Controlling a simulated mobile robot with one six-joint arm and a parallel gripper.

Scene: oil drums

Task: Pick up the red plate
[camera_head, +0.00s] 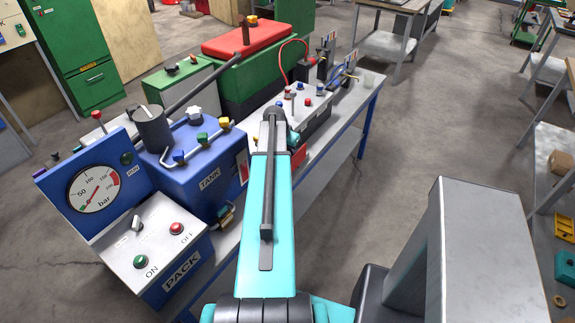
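A flat red slab (256,39) lies on top of a green box (252,80) at the back of the bench. It is the largest flat red thing in view, but I cannot tell for sure that it is the red plate. A smaller red part (299,156) shows just right of my arm, partly hidden by it. My teal arm reaches forward over the bench from the bottom middle. Its far end is in front of the slab and apart from it in the picture. My gripper's fingers are hidden behind the arm.
A blue tank (195,165) with a dark lever and a pack with a pressure gauge (95,190) stand left of my arm. Posts, knobs and a red hose (283,60) stand beyond it. The floor (440,120) right of the bench is clear.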

